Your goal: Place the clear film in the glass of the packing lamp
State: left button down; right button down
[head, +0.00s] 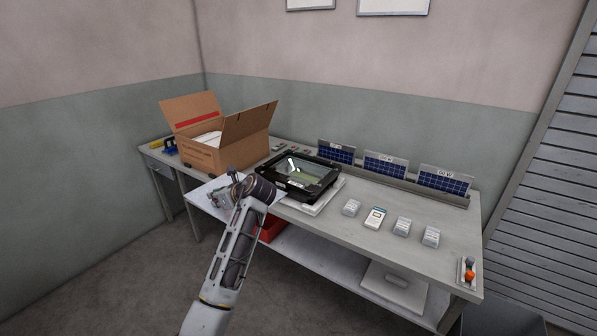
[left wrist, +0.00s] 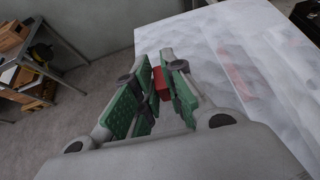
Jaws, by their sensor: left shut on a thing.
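The clear film (head: 199,203) is a pale, see-through sheet in front of the table's left part. My left gripper (head: 220,196) is shut on its edge. In the left wrist view, the green-padded fingers (left wrist: 161,84) close on a small red tab, and the film (left wrist: 265,60) spreads out beyond and to the right. The packing lamp (head: 297,178) is a black framed housing lying on the table, its glass (head: 310,170) facing up. The film is left of the lamp and apart from it. My right gripper is out of view.
An open cardboard box (head: 213,150) stands left of the lamp. Three small solar panels (head: 385,166) stand in a rack along the back. Several small packs (head: 402,227) lie right of the lamp. A red bin (head: 271,229) is below the tabletop.

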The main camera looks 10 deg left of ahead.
aim_at(298, 169)
jog(key=i+l, duration=0.3)
jog(key=i, duration=0.15)
jog(key=i+l, duration=0.25)
jog(key=i, duration=0.2)
jog(key=i+l, duration=0.3)
jog(key=i, duration=0.2)
